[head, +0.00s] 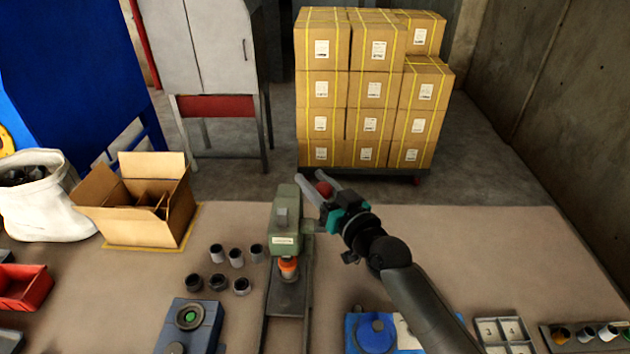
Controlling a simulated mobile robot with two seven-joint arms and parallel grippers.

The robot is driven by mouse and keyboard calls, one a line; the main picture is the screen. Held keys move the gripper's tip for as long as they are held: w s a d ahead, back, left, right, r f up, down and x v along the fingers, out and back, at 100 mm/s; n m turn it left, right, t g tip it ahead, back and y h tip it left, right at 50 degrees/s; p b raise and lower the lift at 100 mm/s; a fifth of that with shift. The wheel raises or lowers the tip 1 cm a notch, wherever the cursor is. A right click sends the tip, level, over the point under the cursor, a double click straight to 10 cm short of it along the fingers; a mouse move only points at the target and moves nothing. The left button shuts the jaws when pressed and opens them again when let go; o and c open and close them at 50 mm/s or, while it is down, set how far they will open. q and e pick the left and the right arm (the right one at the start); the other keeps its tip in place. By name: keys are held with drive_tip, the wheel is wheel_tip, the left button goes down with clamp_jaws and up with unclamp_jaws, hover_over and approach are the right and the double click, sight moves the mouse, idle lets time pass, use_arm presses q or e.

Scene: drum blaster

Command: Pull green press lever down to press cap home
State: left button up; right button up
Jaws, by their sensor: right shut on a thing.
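The green press (286,236) stands upright on the table near the centre. An orange part (288,265), which may be the cap, shows under its head. How far it is seated cannot be told. A red knob (324,188) shows at the upper right of the press, at the end of its lever; most of the lever is hidden. My right gripper (318,188) comes from the lower right and is shut on this red lever knob, one finger on each side. My left gripper is not in view.
Several small dark cylinders (236,258) stand left of the press. A blue fixture (190,326) is at the front left, and a blue block (372,335) lies right of the press. An open carton (150,205) stands at the left.

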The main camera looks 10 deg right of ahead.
clamp_jaws()
idle(0.6)
